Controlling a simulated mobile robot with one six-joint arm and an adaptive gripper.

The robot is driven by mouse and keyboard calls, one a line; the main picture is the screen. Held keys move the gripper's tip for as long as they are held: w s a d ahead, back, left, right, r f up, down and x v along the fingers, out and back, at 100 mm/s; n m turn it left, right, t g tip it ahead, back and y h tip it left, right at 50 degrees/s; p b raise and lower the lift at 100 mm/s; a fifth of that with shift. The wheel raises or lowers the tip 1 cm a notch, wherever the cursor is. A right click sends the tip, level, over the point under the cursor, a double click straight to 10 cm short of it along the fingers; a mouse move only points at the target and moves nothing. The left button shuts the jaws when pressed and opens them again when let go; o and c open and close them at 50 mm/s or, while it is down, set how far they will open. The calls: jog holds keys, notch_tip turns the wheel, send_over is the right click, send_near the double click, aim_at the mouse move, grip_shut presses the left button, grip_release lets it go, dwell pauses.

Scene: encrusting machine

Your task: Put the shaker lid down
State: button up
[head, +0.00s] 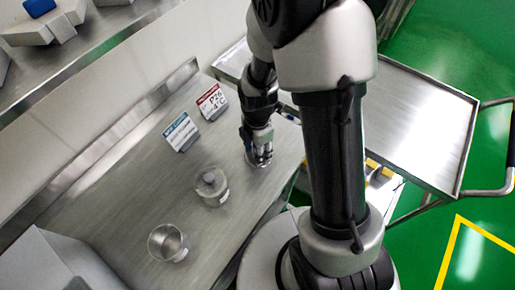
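My gripper (260,157) points down, low over the steel table at its right side, to the right of the two small signs. Something small and pale shows at its fingertips, but I cannot make out whether it is the shaker lid or part of the fingers. I cannot tell whether the fingers are open or shut. A clear round container (214,195) with a grey knob-like thing at its top stands on the table, left of and nearer than the gripper. An open, shiny round cup (167,243) stands further down and left. No separate shaker lid is clearly seen.
The steel table (110,215) has free room left of the containers. A red-and-white sign (212,102) and a blue-and-white sign (181,132) stand near its back. A white box (60,265) is at lower left. A steel cart (420,120) stands at right on the green floor.

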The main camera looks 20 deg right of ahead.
jog(key=s+r+m+t+p, duration=0.3)
jog(key=r+m, duration=0.5)
jog(key=r, duration=1.5)
jog(key=s+r+m+t, duration=0.1)
jog(key=s+r+m, duration=0.7)
jog(key=s+m, duration=0.4)
jog(key=shift+d+r+m+t+p, duration=0.2)
jog(key=shift+m+t+p, duration=0.1)
jog(key=shift+m+p, duration=0.1)
jog(key=shift+c, duration=0.9)
jog(key=shift+a, duration=0.15)
